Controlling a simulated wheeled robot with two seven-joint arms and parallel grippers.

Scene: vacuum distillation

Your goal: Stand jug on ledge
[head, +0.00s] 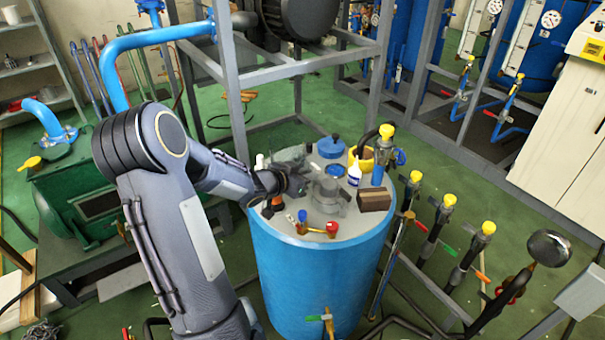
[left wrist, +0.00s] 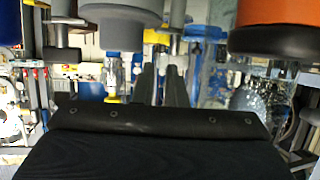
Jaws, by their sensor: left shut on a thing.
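My left gripper (head: 300,180) reaches in over the top of the blue tank and is shut. A greyish, see-through jug (head: 331,196) is at its fingertips, over the light tank top (head: 350,226). The grip seems to be on the jug's near side, but the exact contact is too small to see. I cannot tell whether the jug's base touches the surface. In the left wrist view the two grey fingers (left wrist: 163,85) point away, close together. No separate ledge can be made out for sure. My right gripper is not in view.
Crowding the tank top are a brown block (head: 374,198), a white bottle (head: 354,174), a blue-capped item (head: 331,146), a yellow-topped valve (head: 385,150) and a red-handled fitting (head: 331,229). A grey frame post (head: 233,90) stands behind my left arm. Yellow-capped valves (head: 447,205) stand at right.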

